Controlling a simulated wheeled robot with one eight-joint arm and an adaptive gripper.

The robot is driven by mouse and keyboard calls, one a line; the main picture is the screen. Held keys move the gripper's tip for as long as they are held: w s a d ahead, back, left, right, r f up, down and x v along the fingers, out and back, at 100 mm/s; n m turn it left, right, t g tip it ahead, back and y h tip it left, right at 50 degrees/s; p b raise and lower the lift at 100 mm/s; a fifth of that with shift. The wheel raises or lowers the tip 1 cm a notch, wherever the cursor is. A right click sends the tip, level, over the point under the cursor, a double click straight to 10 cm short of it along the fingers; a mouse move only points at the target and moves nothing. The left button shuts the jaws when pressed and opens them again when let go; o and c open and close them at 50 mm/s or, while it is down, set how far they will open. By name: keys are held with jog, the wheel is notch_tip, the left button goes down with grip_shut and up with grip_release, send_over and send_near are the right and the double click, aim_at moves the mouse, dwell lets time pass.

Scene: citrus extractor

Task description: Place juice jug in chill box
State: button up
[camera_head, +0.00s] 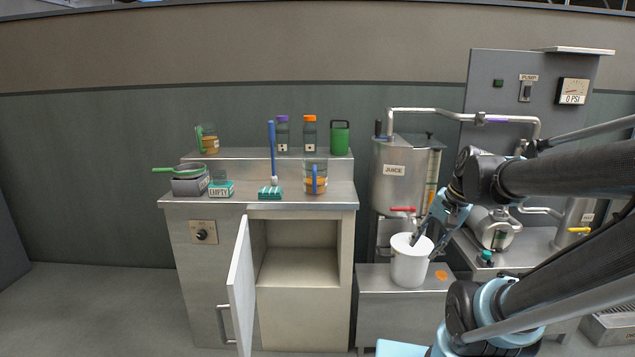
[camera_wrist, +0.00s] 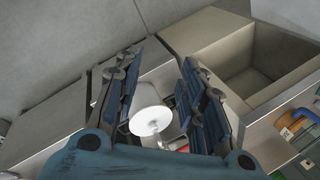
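A white jug (camera_head: 408,264) stands upright on the low metal stand under the red-handled tap of the tank labelled JUICE. It also shows in the wrist view (camera_wrist: 147,97), between my fingers. My gripper (camera_head: 427,243) is open at the jug's upper right side; I cannot tell whether a finger touches it. In the wrist view my gripper (camera_wrist: 152,72) has its fingers wide apart. A clear jug with orange liquid and a blue handle (camera_head: 315,179) stands on the counter. The chill box (camera_head: 299,268) looks like the open, empty compartment in the cabinet, its door (camera_head: 242,285) swung outward.
The cabinet top (camera_head: 240,199) holds a grey box with a green-handled strainer (camera_head: 188,183), an EMPTY-labelled container (camera_head: 220,189) and a blue brush (camera_head: 272,155). Bottles (camera_head: 309,134) and a green can (camera_head: 340,138) stand on the shelf behind. Pipes and machinery crowd the right.

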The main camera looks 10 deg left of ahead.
jog(key=w+a+r+m+g+y, duration=0.1)
jog(key=w+a+r+m+y, duration=0.45)
jog(key=w+a, duration=0.6)
jog(key=w+a+r+m+g+y, duration=0.1)
jog(key=w+a+r+m+y, duration=0.45)
jog(key=w+a, duration=0.55)
jog(key=m+h, duration=0.1)
jog(key=m, duration=0.1)
send_near(315, 191)
jog(key=a, duration=0.2)
jog(key=a+r, duration=0.1)
jog(key=a, duration=0.1)
jog(key=shift+w+a+r, duration=0.1)
jog(key=shift+a, duration=0.3)
jog(key=shift+w+x, duration=0.15)
jog(key=shift+x, duration=1.2)
jog(key=shift+w+x, duration=0.2)
jog(key=shift+x, duration=1.1)
jog(key=shift+d, duration=0.1)
grip_shut()
